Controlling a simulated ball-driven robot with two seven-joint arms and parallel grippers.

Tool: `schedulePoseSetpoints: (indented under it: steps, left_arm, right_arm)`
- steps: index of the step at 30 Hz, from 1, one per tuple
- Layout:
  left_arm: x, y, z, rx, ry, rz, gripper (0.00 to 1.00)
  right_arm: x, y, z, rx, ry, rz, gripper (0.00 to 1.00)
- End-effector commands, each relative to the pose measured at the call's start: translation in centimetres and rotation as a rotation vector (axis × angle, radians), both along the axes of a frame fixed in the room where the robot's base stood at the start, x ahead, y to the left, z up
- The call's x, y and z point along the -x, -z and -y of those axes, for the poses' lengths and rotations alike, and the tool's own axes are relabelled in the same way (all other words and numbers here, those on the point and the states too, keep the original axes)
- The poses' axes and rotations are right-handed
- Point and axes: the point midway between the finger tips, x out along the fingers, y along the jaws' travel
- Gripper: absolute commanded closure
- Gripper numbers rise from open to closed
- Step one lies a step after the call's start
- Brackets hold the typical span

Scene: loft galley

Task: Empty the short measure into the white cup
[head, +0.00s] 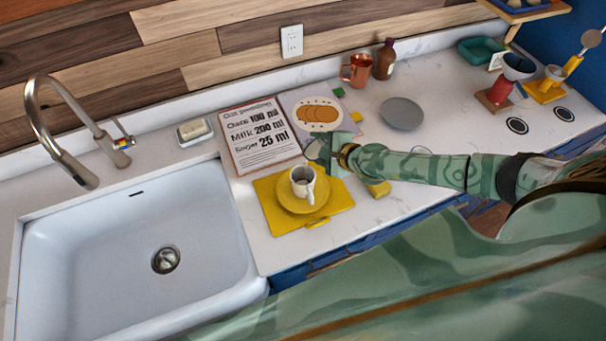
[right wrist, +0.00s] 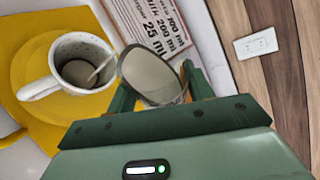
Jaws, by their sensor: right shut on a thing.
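The white cup (head: 297,188) stands upright on a yellow saucer (head: 285,201), on a yellow mat (head: 340,196). It also shows at the left of the right wrist view (right wrist: 42,88). My right gripper (head: 325,153) is shut on the short measure (right wrist: 150,78), a small round grey vessel, just behind and right of the cup. The measure is tilted, its mouth beside the cup's rim. A thin pale streak (right wrist: 103,67) runs from near the measure's lip into the cup; I cannot tell whether it is a pour. My left gripper is not in view.
A recipe card (head: 260,138) and a picture card (head: 300,98) lie behind the mat. The sink (head: 90,250) is at left. A grey plate (head: 402,113), copper mug (head: 357,70) and brown bottle (head: 384,60) stand farther back. A yellow block (head: 379,188) lies right of the mat.

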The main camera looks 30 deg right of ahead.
Motion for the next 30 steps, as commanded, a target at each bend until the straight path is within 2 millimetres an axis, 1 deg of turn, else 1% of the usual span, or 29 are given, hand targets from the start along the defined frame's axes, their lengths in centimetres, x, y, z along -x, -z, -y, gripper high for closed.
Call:
schedulePoseSetpoints:
  steps: [30]
  left_arm:
    - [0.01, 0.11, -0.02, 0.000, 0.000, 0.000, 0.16]
  right_arm:
    - [0.02, -0.60, -0.13, 0.099, -0.001, 0.051, 0.74]
